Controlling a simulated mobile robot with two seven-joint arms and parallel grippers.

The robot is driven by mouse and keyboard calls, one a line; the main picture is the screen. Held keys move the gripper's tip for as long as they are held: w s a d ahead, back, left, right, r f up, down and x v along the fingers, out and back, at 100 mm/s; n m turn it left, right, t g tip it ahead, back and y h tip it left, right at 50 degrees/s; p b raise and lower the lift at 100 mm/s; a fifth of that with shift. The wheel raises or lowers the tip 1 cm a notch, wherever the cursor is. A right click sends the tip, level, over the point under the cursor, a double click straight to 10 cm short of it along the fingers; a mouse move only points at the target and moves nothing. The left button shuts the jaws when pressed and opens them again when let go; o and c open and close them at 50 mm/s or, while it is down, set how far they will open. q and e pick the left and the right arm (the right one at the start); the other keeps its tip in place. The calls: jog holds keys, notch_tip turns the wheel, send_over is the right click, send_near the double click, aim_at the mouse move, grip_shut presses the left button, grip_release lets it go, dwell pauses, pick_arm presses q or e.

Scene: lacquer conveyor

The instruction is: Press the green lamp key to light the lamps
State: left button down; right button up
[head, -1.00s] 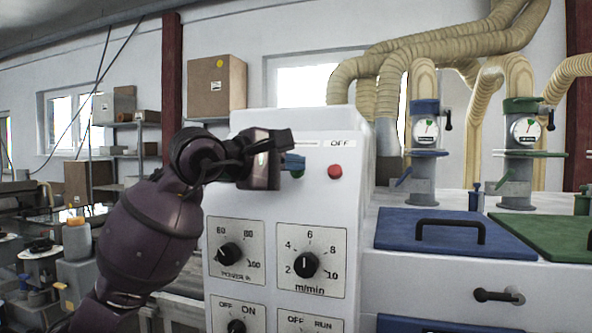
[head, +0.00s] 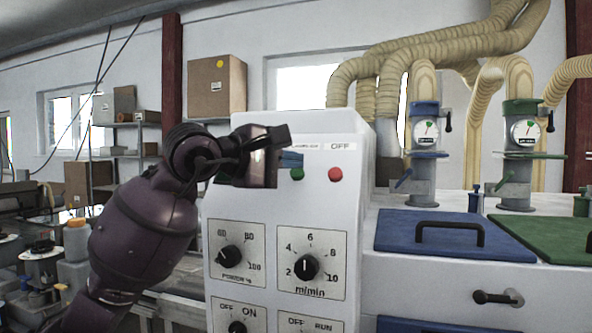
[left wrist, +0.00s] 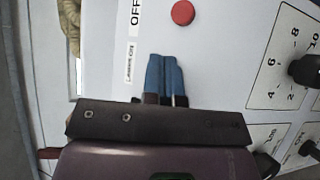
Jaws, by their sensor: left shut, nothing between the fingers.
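The green lamp key (head: 297,174) is a small round button on the upper front of the white control cabinet (head: 352,200). A red button (head: 335,174) is to its right under an OFF label; the red button also shows at the top of the left wrist view (left wrist: 183,13). My left gripper (head: 292,160) is shut and empty, its blue fingertips just above and left of the green key in the head view. In the left wrist view the shut blue fingers (left wrist: 163,62) point at the panel; the green key does not show there. I cannot tell whether they touch the panel.
Dials sit lower on the cabinet: a power knob (head: 230,254), an m/min knob (head: 306,267) and switches below. Blue (head: 400,228) and green (head: 560,232) lids are to the right. Shelves and boxes stand behind my left arm.

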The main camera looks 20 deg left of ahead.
jog(key=shift+s+f, duration=0.1)
jog(key=shift+s, duration=0.2)
pick_arm(q)
jog(key=s+r+p, duration=0.1)
jog(key=s, duration=0.1)
jog(key=s+r, duration=0.2)
jog(key=shift+p, duration=0.35)
pick_arm(e)
jog(key=r, duration=0.1)
jog(key=w+r, duration=0.1)
jog(key=shift+r, duration=0.3)
jog(key=shift+s+f, duration=0.1)
